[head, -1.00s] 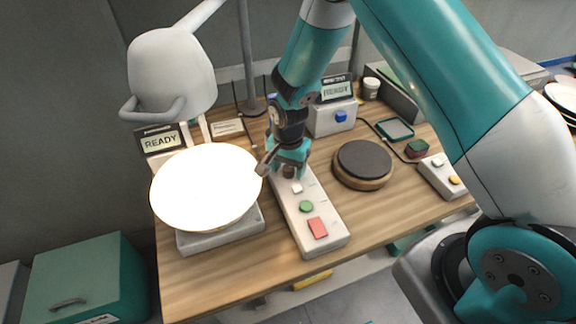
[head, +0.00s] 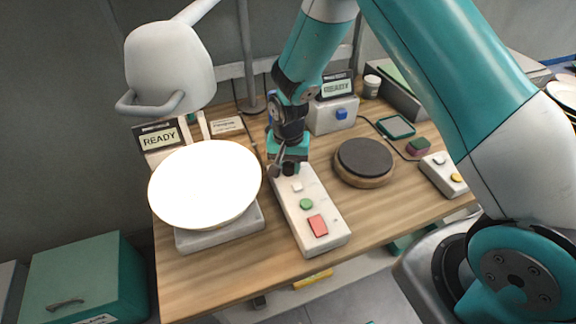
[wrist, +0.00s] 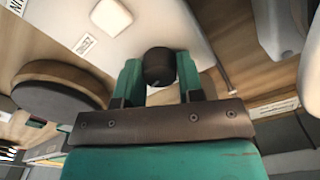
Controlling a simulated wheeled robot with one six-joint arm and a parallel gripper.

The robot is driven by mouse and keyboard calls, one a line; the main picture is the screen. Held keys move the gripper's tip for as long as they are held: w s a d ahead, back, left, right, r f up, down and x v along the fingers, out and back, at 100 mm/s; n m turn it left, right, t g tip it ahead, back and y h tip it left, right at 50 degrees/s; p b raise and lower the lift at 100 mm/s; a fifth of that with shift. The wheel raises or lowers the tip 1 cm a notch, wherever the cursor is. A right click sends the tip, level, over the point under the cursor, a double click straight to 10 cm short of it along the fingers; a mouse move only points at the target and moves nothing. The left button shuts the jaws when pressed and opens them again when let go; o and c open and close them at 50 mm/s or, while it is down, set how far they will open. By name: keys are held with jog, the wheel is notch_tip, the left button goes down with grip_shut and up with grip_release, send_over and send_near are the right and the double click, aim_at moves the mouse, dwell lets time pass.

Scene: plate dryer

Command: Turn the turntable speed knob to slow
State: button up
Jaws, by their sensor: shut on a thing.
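The speed knob (wrist: 159,64) is a black round knob on the far end of the white control box (head: 288,216). In the wrist view it sits between the two teal fingers of my gripper (wrist: 159,75). My gripper (head: 287,170) is shut on the knob, pointing down at the box. In the head view the fingers mostly hide the knob, so its pointer and setting cannot be read. The turntable base (head: 219,234) stands to the left of the box, with a brightly lit white plate (head: 205,185) over it.
A white button (head: 297,188), a green button (head: 306,204) and a red button (head: 318,225) lie in front of my gripper. A grey dryer head (head: 170,68) hangs above the plate. A dark round pad (head: 364,157) stands to the right.

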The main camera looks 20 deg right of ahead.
aim_at(289, 165)
jog(key=n+b, duration=0.1)
jog(key=n, duration=0.6)
jog(key=shift+b, duration=0.35)
jog(key=n, duration=0.4)
jog(key=shift+b, duration=0.3)
jog(key=shift+n, duration=1.6)
jog(key=shift+r, duration=0.1)
jog(key=o, duration=0.9)
notch_tip(289, 165, up, 17)
jog(key=b, duration=0.2)
jog(key=shift+r+b, duration=0.2)
jog(key=shift+b, duration=0.2)
